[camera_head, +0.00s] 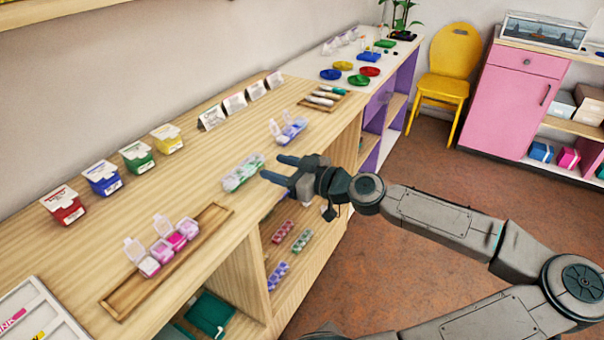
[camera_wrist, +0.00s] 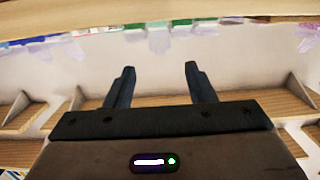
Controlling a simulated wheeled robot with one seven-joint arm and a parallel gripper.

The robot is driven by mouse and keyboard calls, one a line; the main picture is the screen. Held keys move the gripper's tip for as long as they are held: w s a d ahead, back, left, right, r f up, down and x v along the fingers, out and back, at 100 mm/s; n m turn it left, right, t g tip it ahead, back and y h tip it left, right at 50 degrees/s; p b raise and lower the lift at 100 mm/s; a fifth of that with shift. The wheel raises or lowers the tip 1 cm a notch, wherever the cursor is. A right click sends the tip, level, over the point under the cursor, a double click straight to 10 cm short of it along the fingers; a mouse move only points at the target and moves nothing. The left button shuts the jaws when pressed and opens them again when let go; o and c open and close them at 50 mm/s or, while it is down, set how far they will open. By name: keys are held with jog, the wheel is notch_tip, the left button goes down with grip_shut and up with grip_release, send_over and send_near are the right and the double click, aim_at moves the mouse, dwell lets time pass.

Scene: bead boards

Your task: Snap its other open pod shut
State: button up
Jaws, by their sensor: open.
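A pink pod case (camera_head: 166,250) sits on a wooden tray (camera_head: 122,299) at the left front of the counter, with two clear lids standing up. A green pod case (camera_head: 243,172) lies mid-counter, and its lids look down. A blue-purple pod case (camera_head: 291,131) stands farther back, with at least one lid raised. My gripper (camera_head: 279,169) is open and empty, just right of the green case near the counter's front edge. Its two fingers also show spread in the wrist view (camera_wrist: 158,70). The wrist view does not show clearly which case is near.
Red (camera_head: 63,205), blue (camera_head: 102,178), green (camera_head: 136,157) and yellow (camera_head: 167,139) boxes line the back. White folded cards (camera_head: 235,103) and a tray of pens (camera_head: 325,98) lie farther along. Shelves below hold more bead cases (camera_head: 283,231). Counter between the boxes and cases is clear.

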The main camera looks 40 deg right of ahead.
jog(key=v, duration=0.6)
jog(key=shift+s, duration=0.1)
